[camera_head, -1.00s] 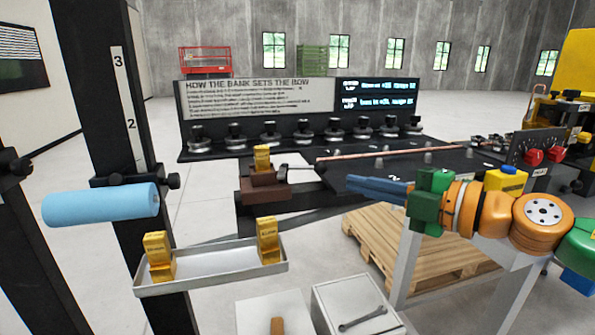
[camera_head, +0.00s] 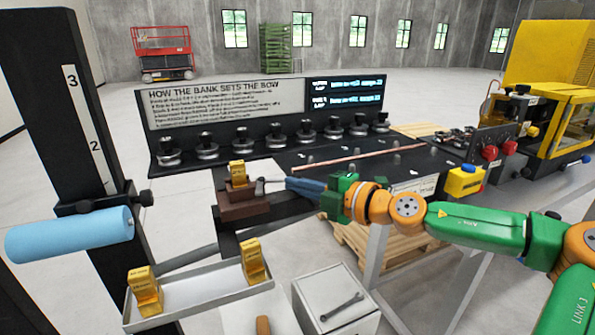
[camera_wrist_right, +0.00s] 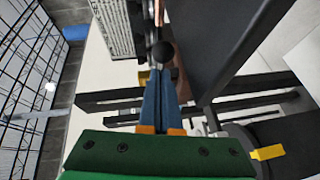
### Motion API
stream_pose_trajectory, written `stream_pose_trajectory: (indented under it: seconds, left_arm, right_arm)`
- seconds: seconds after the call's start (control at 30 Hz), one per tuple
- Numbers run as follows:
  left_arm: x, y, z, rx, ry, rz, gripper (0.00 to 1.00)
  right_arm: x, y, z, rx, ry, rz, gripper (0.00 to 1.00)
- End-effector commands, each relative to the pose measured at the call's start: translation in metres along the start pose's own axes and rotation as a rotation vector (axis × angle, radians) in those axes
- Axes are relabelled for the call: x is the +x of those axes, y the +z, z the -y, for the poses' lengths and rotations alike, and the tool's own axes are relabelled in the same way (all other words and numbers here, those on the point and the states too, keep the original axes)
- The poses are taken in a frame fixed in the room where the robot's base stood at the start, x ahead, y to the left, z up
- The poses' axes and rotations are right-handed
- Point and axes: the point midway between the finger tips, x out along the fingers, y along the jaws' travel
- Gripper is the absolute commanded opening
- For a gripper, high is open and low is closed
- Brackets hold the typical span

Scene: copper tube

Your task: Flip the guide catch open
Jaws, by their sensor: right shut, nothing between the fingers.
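The guide catch appears to be at the brown block (camera_head: 243,205), which carries a gold weight (camera_head: 238,175); a short pale rod (camera_head: 270,181) sticks out to its right. My right gripper (camera_head: 290,184) reaches in from the right with its long blue fingers shut and empty, their tips close to the rod's end. In the right wrist view the closed fingertips (camera_wrist_right: 164,72) point at a round black knob (camera_wrist_right: 163,53). I cannot tell whether they touch it. My left gripper is not in view.
A copper tube (camera_head: 345,160) lies along the black bench behind the gripper. A row of dark clamps (camera_head: 270,138) stands behind it. A grey tray (camera_head: 205,285) with two gold weights is in front, near a white box (camera_head: 335,300) bearing a wrench.

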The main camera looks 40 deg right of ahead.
Motion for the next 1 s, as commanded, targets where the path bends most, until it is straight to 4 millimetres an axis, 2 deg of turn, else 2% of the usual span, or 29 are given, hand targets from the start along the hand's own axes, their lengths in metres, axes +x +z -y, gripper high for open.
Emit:
stream_pose_trajectory:
  seconds: [0.03, 0.4, 0.57, 0.73, 1.0]
  left_arm:
    - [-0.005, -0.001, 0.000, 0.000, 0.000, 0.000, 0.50]
    - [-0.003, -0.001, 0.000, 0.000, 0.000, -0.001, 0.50]
    - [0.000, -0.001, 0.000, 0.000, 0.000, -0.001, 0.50]
    - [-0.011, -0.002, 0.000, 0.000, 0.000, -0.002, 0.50]
    - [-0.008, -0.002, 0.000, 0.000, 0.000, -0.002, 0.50]
  right_arm:
    - [0.002, 0.002, -0.001, 0.003, -0.001, 0.000, 0.00]
    - [0.004, 0.005, 0.002, 0.000, -0.002, -0.002, 0.00]
    - [0.011, 0.015, 0.001, -0.004, -0.007, -0.057, 0.00]
    - [0.016, 0.022, -0.003, -0.009, -0.014, -0.081, 0.00]
    - [0.016, 0.022, -0.001, -0.011, -0.012, -0.079, 0.00]
